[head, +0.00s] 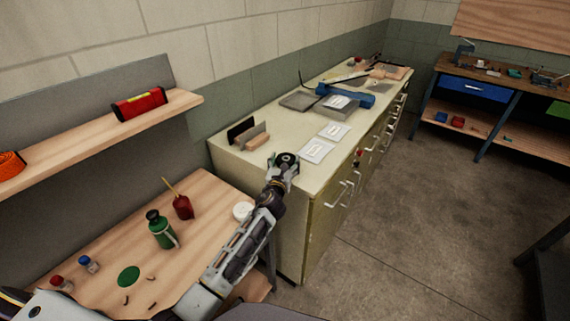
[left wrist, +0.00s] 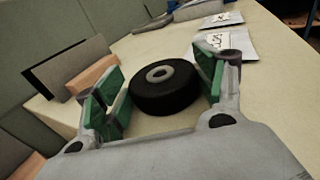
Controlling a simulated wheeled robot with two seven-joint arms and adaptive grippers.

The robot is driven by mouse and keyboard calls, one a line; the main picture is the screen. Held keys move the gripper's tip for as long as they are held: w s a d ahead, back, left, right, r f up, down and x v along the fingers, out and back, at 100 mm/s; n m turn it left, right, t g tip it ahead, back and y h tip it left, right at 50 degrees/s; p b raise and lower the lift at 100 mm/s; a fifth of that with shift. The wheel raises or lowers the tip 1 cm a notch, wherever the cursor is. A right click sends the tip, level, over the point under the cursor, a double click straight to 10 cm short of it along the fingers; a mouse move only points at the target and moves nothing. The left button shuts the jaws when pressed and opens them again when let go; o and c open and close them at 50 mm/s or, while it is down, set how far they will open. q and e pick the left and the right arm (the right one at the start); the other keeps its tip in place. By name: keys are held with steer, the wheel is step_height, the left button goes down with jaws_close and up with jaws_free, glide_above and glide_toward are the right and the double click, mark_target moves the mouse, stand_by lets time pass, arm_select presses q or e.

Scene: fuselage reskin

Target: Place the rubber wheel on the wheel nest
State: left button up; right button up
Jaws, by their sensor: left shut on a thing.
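The rubber wheel (left wrist: 164,88) is a black disc with a grey hub ring, lying flat between the green finger pads of my left gripper (left wrist: 164,94) in the left wrist view. The left gripper is shut on it. In the head view my left gripper (head: 285,162) is over the near end of the cream cabinet top, with the dark wheel (head: 287,158) at its tip. I cannot tell whether the wheel touches the top. I cannot make out the wheel nest for certain in either view. My right gripper is not in view.
The cream cabinet (head: 240,158) bears a wooden block with upright plates (head: 254,138), white printed sheets (head: 318,150) and a blue tool (head: 350,96). The wooden table (head: 205,195) holds a green bottle (head: 161,232), a red bottle (head: 183,207) and a white round item (head: 242,210).

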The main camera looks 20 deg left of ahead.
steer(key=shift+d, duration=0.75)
arm_select(q)
steer(key=o, duration=1.2)
steer(key=shift+f, duration=0.1)
steer(key=shift+c, duration=0.2)
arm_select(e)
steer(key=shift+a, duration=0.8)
arm_select(q)
steer(key=shift+r, duration=0.2)
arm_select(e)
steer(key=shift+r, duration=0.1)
